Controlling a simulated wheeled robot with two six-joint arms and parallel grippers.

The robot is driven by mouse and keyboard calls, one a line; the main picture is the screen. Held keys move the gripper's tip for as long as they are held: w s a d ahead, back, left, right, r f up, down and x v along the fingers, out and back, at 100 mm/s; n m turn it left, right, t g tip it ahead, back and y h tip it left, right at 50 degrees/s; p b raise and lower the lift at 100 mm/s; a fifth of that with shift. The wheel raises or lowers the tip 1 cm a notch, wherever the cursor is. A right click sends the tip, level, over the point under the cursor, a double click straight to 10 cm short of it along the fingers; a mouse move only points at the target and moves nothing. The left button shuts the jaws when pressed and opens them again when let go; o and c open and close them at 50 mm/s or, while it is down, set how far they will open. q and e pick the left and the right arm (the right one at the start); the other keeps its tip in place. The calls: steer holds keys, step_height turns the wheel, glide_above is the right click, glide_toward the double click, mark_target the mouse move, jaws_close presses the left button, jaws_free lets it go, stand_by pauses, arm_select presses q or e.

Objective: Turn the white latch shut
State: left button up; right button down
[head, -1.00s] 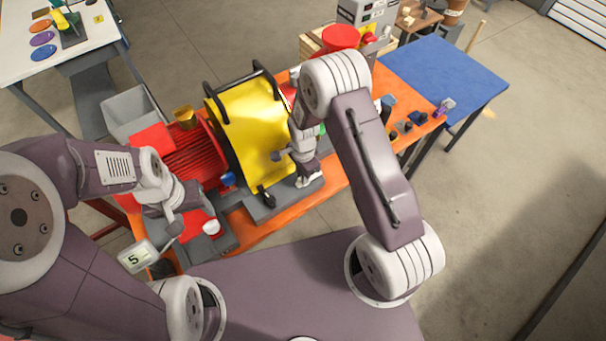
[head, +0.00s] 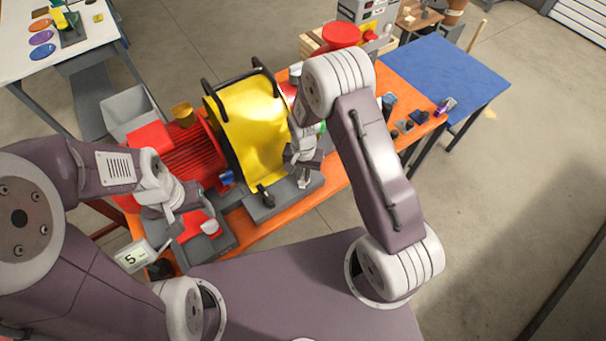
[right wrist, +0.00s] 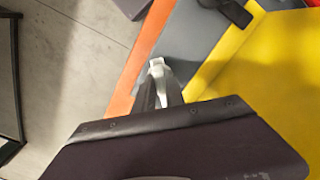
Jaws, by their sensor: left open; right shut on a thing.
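The white latch (head: 304,182) stands on the grey base at the right end of the yellow guard, near the front edge of the orange bench. My right gripper (head: 304,171) reaches down from above and is shut on it. In the right wrist view the latch's pale tip (right wrist: 157,66) shows between the fingertips (right wrist: 160,80), and the wrist housing hides its lower part. My left gripper (head: 172,222) is open and empty, over the left front of the skid, well away from the latch.
The yellow guard (head: 250,120) with black handles stands just left of my right gripper. The red finned motor (head: 190,155) is further left, with a white-topped part (head: 210,227) in front. A display reading 5 (head: 131,257) is near my left gripper. The blue mat (head: 445,75) is clear.

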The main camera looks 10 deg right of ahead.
mark_target(303, 175)
steer(key=n, duration=0.4)
steer(key=shift+w+r+n, duration=0.1)
steer(key=shift+w+n, duration=0.15)
steer(key=shift+n, duration=0.05)
steer(key=n, duration=0.4)
steer(key=shift+n+b, duration=0.4)
steer(key=c, duration=1.6)
jaws_free()
steer(key=shift+o, duration=1)
step_height(303, 175, up, 9)
steer(key=b, duration=0.1)
steer(key=shift+b, duration=0.3)
steer(key=shift+s, duration=0.1)
